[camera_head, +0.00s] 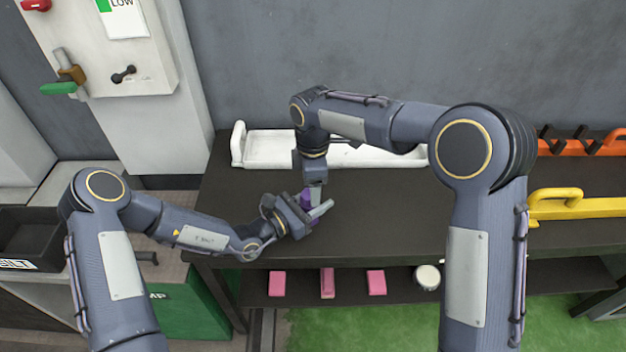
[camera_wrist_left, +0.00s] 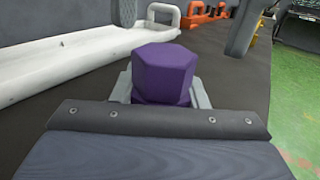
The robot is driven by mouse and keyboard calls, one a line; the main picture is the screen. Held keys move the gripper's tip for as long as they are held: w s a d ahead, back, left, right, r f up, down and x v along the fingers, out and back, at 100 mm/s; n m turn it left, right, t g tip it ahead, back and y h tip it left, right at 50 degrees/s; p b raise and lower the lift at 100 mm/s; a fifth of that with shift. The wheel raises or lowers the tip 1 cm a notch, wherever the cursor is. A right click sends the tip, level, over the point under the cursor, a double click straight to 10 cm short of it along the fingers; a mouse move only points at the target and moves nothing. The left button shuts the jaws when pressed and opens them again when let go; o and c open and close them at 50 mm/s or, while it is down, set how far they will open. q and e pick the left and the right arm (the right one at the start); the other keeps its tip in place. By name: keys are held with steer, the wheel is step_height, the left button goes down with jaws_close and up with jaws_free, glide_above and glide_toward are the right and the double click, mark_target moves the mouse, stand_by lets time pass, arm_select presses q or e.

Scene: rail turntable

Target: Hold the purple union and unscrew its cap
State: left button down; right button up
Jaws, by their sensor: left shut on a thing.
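The purple union (camera_head: 304,198) is above the left part of the dark table, mostly covered by my grippers in the head view. In the left wrist view its purple hexagonal end (camera_wrist_left: 166,72) stands up between the grey fingers. My left gripper (camera_head: 314,211) is shut on the union. My right gripper (camera_head: 315,190) points down from above, right at the union. Its fingers overlap the union in the picture, and I cannot tell whether they are open or shut. I cannot make out the seam between cap and body.
A white tray (camera_head: 268,151) lies along the table's back, behind the grippers. A yellow tray (camera_head: 570,208) and an orange rack (camera_head: 600,147) with black hooks are at the right. Several pink blocks (camera_head: 376,282) and a white round item (camera_head: 428,276) are on the lower shelf. The table's middle is clear.

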steer(key=shift+f, duration=1.65)
steer(key=c, duration=1.2)
steer(key=n, duration=0.4)
steer(key=shift+w, duration=0.1)
steer(key=shift+c, duration=0.3)
steer(key=shift+n, duration=1)
steer(key=n, duration=0.3)
steer(key=shift+w+a+n, duration=0.15)
steer(key=shift+a+n, duration=0.05)
steer(key=shift+n, duration=0.1)
steer(key=shift+a+n, duration=0.1)
steer(key=shift+n, duration=1.1)
